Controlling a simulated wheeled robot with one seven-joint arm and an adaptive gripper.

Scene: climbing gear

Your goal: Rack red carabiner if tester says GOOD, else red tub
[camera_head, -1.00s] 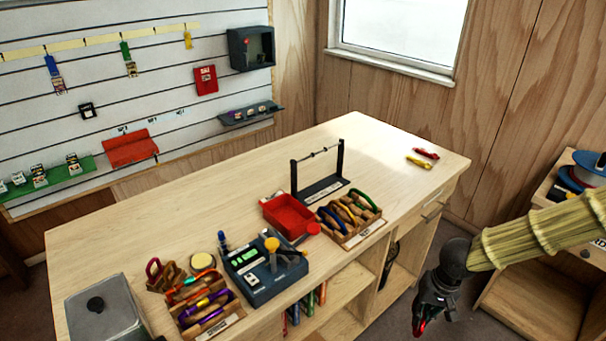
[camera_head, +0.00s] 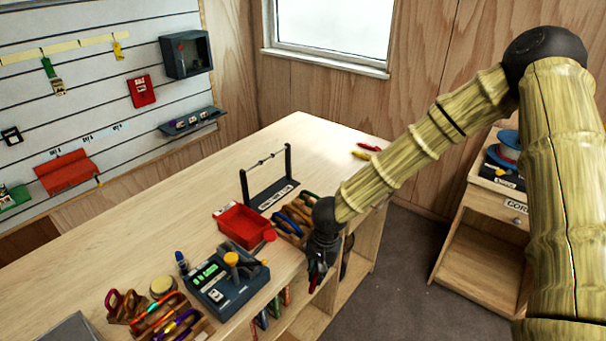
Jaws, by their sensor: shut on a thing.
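My gripper (camera_head: 318,270) hangs pointing down at the table's front edge, right of the tester. It is shut on a small red thing (camera_head: 313,284), apparently the red carabiner, mostly hidden by the fingers. The tester (camera_head: 222,301) is a dark blue-grey box with a yellow knob and a lit green display; its words are too small to read. The red tub (camera_head: 239,231) stands behind the tester, to its right. A black stand with a thin crossbar (camera_head: 268,160) stands behind the tub; it may be the rack.
A wooden holder with blue and orange carabiners (camera_head: 293,220) is partly hidden behind my gripper. Another holder (camera_head: 170,318) with purple and orange ones is front left. Red and yellow items (camera_head: 364,151) lie at the table's far right. The table's (camera_head: 150,225) left middle is clear.

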